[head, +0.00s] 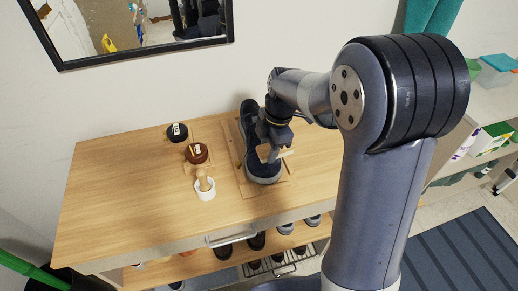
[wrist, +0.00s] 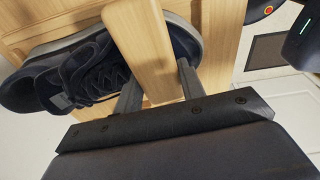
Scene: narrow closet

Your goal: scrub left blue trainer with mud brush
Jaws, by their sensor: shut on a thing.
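The dark blue trainer (head: 264,172) rests on a slatted wooden stand (head: 284,186) on the table, partly hidden by my gripper. It also shows in the wrist view, with dark laces and a pale sole (wrist: 85,72). My gripper (head: 272,150) is over the trainer. In the wrist view its fingers (wrist: 158,88) are shut on the pale wooden handle of the mud brush (wrist: 147,42). A pale piece of the brush (head: 286,153) shows beside the gripper in the head view. The bristles are hidden, so I cannot tell whether they touch the trainer.
A black tin (head: 177,133), a brown tin (head: 196,153) and a white cup (head: 205,190) with a wooden handle in it stand left of the trainer. The wooden table (head: 115,195) is clear farther left. A mirror (head: 150,48) hangs behind. Several shoes sit below.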

